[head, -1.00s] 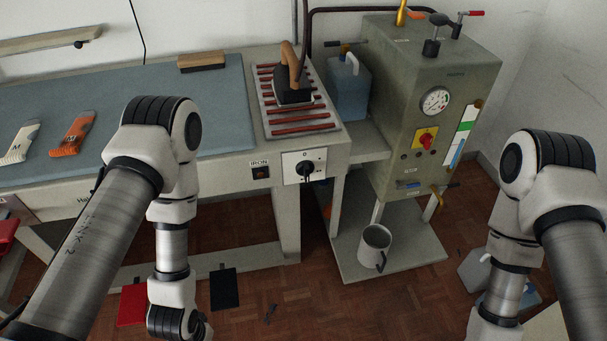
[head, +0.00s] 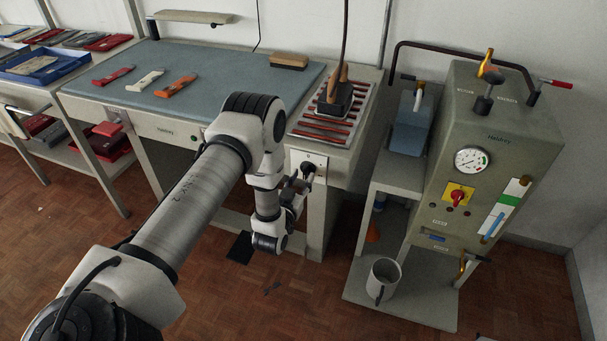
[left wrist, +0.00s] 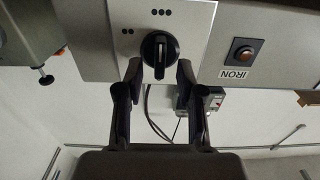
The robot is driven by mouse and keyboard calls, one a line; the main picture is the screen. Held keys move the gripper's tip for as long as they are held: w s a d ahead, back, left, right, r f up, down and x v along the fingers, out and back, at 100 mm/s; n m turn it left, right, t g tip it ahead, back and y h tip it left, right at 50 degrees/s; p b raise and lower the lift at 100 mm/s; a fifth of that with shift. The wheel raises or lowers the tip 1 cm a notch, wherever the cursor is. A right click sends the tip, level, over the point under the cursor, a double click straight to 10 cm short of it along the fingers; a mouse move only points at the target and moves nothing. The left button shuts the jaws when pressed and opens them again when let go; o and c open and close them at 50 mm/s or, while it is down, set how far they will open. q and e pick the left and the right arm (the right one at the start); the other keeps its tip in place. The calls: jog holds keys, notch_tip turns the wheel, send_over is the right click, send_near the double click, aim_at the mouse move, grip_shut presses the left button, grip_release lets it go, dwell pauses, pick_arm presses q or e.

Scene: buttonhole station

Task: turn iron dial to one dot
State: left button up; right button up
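The iron dial (left wrist: 160,49) is a round black knob with a white line, on a pale plate (left wrist: 98,45) on the bench front. The line runs up and down in the left wrist view; three dots are above the dial and two to its upper left. I see no single dot mark. My left gripper (left wrist: 159,72) has one finger on each side of the dial, close to its edges; contact is unclear. The dial (head: 308,170) is partly behind the left gripper (head: 302,184) in the head view. My right gripper is out of view.
The IRON lamp (left wrist: 243,51) is beside the plate. The iron (head: 335,97) stands on the red-barred rest (head: 319,133) above. A grey machine (head: 497,140) and a blue tank (head: 409,130) stand to the right. A mug (head: 382,279) is on the low shelf.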

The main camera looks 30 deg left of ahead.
pick_arm(q)
jog(key=shift+w+a, duration=0.25)
jog(key=shift+w, duration=0.45)
jog(key=shift+d, duration=0.15)
grip_shut()
jog(key=shift+f, duration=0.1)
